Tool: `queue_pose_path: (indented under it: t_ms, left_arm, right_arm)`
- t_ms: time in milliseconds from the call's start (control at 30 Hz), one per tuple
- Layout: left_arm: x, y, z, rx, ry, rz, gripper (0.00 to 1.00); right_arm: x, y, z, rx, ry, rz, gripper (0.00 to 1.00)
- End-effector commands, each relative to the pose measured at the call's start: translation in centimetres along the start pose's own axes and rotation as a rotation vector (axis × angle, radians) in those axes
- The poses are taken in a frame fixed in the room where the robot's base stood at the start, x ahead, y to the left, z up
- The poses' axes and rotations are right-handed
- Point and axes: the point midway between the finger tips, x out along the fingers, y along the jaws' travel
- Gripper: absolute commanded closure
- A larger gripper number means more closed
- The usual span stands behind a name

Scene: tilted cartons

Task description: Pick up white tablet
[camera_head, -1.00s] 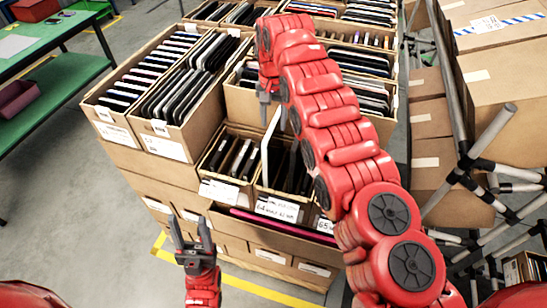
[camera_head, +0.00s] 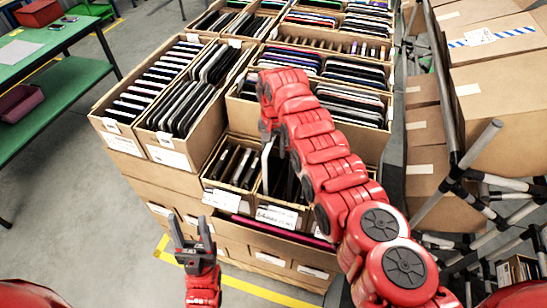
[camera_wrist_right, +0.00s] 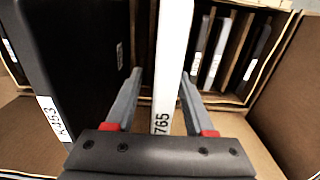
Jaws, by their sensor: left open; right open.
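The white tablet (camera_head: 266,164) stands on edge in a small front carton (camera_head: 285,215), its lower part hidden by the carton wall. In the right wrist view, the white tablet (camera_wrist_right: 173,60) shows as a narrow upright edge with a label reading "765". My right gripper (camera_wrist_right: 160,85) is open, with one finger on each side of this edge; I cannot tell whether either finger touches it. In the head view my right gripper (camera_head: 274,140) is at the tablet's top, partly hidden by its own arm. My left gripper (camera_head: 191,232) is open and empty, in front of the cartons.
A black device (camera_wrist_right: 75,70) labelled "K453" stands close left of the right gripper. Other slim devices (camera_wrist_right: 215,50) stand behind. Cartons full of tablets (camera_head: 190,85) lie around and behind. Large boxes and a pipe frame (camera_head: 470,160) stand right. Floor on the left is clear.

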Motion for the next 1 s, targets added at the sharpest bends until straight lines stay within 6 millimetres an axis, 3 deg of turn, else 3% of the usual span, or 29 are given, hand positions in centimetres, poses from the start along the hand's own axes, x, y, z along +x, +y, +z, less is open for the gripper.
queue_pose_path:
  t_ms: [133,400,1000]
  left_arm:
    - [-0.12,0.00,0.02,0.000,0.000,0.000,0.46]
    - [-0.12,0.01,0.02,0.000,0.000,0.000,0.46]
    - [-0.59,0.03,0.10,0.000,0.000,0.000,0.46]
  right_arm:
    - [0.02,-0.02,-0.03,0.000,0.001,-0.001,0.50]
    - [-0.02,-0.02,-0.04,0.000,0.001,-0.001,0.98]
    - [-0.59,-0.07,-0.15,0.000,0.004,-0.003,1.00]
